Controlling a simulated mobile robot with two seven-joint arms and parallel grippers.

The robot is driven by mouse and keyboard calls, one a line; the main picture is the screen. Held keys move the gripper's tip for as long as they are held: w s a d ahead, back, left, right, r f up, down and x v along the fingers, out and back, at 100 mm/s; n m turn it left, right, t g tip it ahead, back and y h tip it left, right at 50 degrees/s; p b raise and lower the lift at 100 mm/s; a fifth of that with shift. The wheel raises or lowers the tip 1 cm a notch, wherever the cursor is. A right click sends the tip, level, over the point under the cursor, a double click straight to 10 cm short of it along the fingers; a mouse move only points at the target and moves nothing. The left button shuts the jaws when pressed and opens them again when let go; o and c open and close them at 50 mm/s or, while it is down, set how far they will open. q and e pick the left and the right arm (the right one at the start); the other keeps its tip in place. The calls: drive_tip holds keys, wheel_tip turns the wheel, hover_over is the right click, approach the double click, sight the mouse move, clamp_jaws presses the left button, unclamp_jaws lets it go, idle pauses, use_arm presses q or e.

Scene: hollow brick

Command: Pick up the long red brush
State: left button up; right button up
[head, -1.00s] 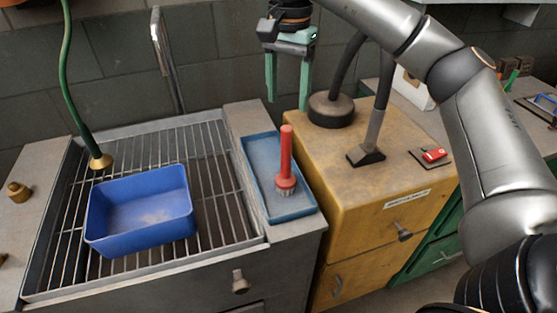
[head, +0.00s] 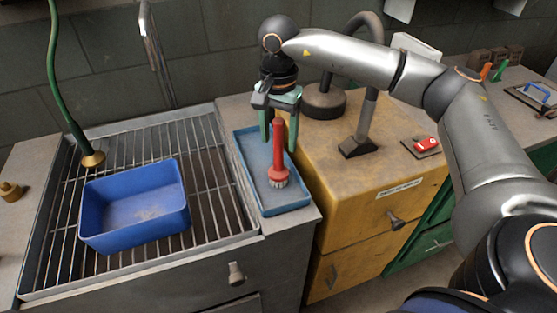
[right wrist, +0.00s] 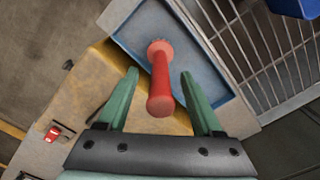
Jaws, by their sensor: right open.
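The long red brush (head: 277,152) stands upright, bristles down, in a shallow blue tray (head: 292,198) to the right of the sink grate. My right gripper (head: 279,142) is open above the tray, just behind the brush handle in the head view, with green fingers pointing down. In the right wrist view the brush (right wrist: 160,75) shows between the two open fingers (right wrist: 157,98), its handle end towards the gripper. Any contact between fingers and brush cannot be made out. My left gripper is not in view.
A blue basin (head: 135,207) sits on the metal grate (head: 205,205). A green hose (head: 60,100) hangs over it. A yellow cabinet (head: 365,200) with a dark lamp-like stand (head: 358,146) and a red switch (head: 426,143) stands right of the tray.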

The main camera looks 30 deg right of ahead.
drive_tip(key=shift+c, duration=0.4)
clamp_jaws()
idle(0.4)
